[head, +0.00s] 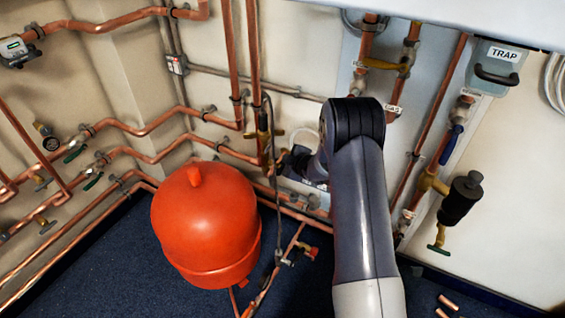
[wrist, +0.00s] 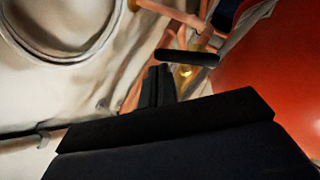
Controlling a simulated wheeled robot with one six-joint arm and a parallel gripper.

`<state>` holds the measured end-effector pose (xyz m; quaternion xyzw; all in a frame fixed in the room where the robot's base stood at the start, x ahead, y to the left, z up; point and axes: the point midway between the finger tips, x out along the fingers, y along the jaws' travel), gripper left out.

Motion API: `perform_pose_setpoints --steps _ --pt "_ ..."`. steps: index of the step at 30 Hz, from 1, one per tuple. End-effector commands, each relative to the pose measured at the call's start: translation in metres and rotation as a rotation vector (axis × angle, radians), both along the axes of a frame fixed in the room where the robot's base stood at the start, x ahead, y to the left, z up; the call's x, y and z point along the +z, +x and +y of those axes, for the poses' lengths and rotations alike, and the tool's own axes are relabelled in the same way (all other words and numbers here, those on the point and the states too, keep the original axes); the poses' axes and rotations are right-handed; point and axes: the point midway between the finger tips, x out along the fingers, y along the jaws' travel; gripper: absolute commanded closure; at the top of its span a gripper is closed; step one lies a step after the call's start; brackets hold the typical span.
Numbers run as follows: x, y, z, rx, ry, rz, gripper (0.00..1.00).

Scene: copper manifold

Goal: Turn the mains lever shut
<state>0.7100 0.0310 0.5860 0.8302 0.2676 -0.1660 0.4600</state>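Several valve levers show in the head view, and I cannot tell which is the mains lever. A yellow lever (head: 380,64) is at the upper right, and a blue lever (head: 452,143) is right of my arm. A brass-coloured lever (head: 262,134) is on the pipes just left of my arm's end. My gripper (wrist: 158,82) shows as dark finger parts in the wrist view; in the head view my arm mostly hides it. A dark bar (wrist: 187,57) lies just beyond, near copper and brass fittings (wrist: 186,71). Whether the gripper is open or touches anything is unclear.
A red tank (head: 207,225) stands left of my arm and fills the wrist view's right side (wrist: 280,75). Copper pipes (head: 150,130) line the walls. A grey TRAP box (head: 497,65) and black cylinder (head: 461,198) are at right. Blue floor (head: 100,270) is clear at left.

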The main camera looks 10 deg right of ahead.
Motion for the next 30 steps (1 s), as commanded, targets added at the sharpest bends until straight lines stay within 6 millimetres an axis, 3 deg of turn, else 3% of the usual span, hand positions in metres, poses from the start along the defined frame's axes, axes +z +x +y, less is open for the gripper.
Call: perform_pose_setpoints --steps 30 --pt "-0.0056 0.0054 -0.0047 -0.001 -0.001 0.0 1.0"
